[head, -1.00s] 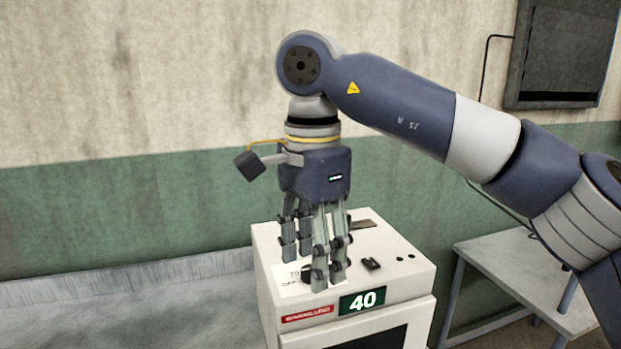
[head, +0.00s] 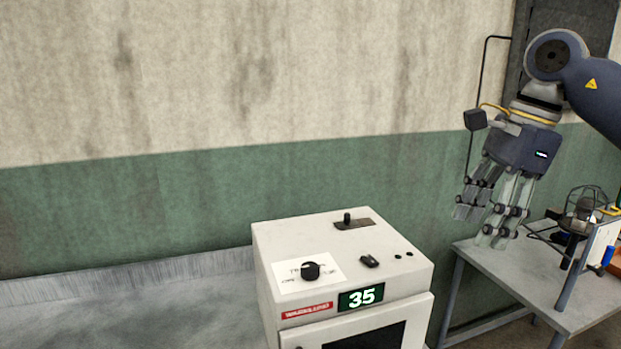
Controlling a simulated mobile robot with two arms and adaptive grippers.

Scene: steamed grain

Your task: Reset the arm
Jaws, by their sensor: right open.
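My right gripper (head: 482,226) hangs at the right of the head view, fingers pointing down and slightly left. It is open with nothing between its fingers. It is in the air, clear of the white machine (head: 345,233) and in front of the wall, near the left end of the grey table. My left gripper is not in view.
A grey table (head: 520,270) at right carries a wire-caged device (head: 585,209). A grey counter (head: 130,305) at left is bare.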

